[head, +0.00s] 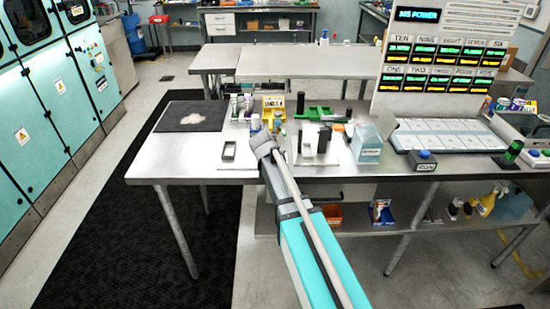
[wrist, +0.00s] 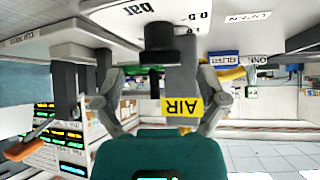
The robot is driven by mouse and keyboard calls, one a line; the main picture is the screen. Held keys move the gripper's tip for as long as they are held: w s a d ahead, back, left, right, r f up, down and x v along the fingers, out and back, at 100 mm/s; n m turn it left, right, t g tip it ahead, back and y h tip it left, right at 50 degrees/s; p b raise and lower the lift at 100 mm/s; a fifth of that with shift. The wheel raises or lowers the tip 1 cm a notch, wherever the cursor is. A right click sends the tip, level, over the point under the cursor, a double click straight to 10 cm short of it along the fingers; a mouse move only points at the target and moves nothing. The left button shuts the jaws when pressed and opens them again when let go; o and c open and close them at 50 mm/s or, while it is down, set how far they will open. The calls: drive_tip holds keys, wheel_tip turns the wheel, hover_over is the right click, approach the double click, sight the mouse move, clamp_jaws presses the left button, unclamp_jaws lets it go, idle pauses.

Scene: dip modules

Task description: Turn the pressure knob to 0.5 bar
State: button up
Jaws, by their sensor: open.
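In the wrist view, which looks upside down, a black knob (wrist: 159,40) sits under a pale panel (wrist: 110,18) printed with "bar" and scale figures near 0.5. A grey block with a yellow AIR label (wrist: 182,104) hangs beside the knob. My gripper (wrist: 160,76) is open, its fingers apart on either side of the knob and block, with no clear contact. The knob's exact setting cannot be read. In the head view my gripper (head: 263,146) is over the near edge of the steel bench, and the knob cannot be made out.
A dark mat (head: 185,122) lies left. A lit display board (head: 440,70) stands right.

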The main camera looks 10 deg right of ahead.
drive_tip(key=shift+b+x, duration=0.9)
drive_tip(key=shift+x, duration=0.8)
drive_tip(key=shift+c, duration=0.2)
drive_tip(key=c, duration=1.1)
